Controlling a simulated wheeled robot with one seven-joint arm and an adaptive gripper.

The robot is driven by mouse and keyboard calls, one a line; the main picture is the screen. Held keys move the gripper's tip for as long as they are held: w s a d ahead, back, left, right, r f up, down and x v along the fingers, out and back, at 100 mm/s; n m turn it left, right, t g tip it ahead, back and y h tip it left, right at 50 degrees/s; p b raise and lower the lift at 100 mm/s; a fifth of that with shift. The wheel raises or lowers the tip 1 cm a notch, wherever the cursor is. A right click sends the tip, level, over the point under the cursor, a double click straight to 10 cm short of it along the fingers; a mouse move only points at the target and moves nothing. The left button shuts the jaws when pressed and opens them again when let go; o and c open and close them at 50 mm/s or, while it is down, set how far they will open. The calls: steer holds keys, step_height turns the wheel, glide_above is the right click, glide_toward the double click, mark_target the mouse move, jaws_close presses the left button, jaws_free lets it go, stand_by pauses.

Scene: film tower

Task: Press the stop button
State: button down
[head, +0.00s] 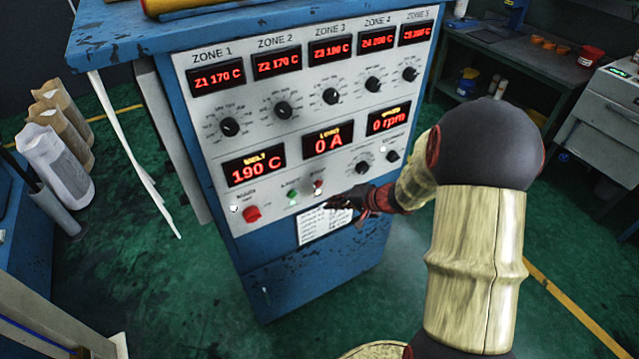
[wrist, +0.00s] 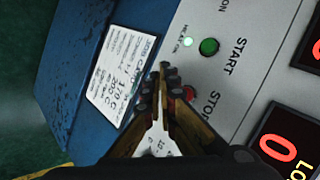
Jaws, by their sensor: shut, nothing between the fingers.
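The stop button is a small red button (head: 318,186) on the grey control panel, at the lower middle in the head view. In the wrist view the red stop button (wrist: 190,92) lies beside the word STOP, right of my fingers and partly hidden by them. My gripper (head: 328,204) is shut and empty, just below and right of the button in the head view. In the wrist view its fingertips (wrist: 164,68) are together, near the panel's lower edge. I cannot tell whether they touch the panel. The green start button (head: 293,197) sits left of the stop button.
A larger red button (head: 251,214) is at the panel's lower left. A white printed sheet (head: 322,226) is on the blue cabinet (head: 290,280) below the panel. Knobs and red displays fill the panel above. A workbench (head: 520,62) stands behind at the right.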

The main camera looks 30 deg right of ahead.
steer(key=shift+w+a, duration=0.1)
steer(key=shift+w, duration=2.5)
steer(key=shift+w+b, duration=0.15)
steer(key=shift+b, duration=0.25)
steer(key=shift+w, duration=0.25)
steer(key=shift+w+b, duration=0.4)
steer(key=shift+b, duration=0.15)
steer(key=shift+s, duration=0.1)
steer(key=shift+s+b, duration=0.55)
steer(key=shift+s, duration=0.15)
steer(key=shift+s, duration=0.1)
steer(key=shift+s+b, duration=1)
steer(key=shift+s, duration=1.4)
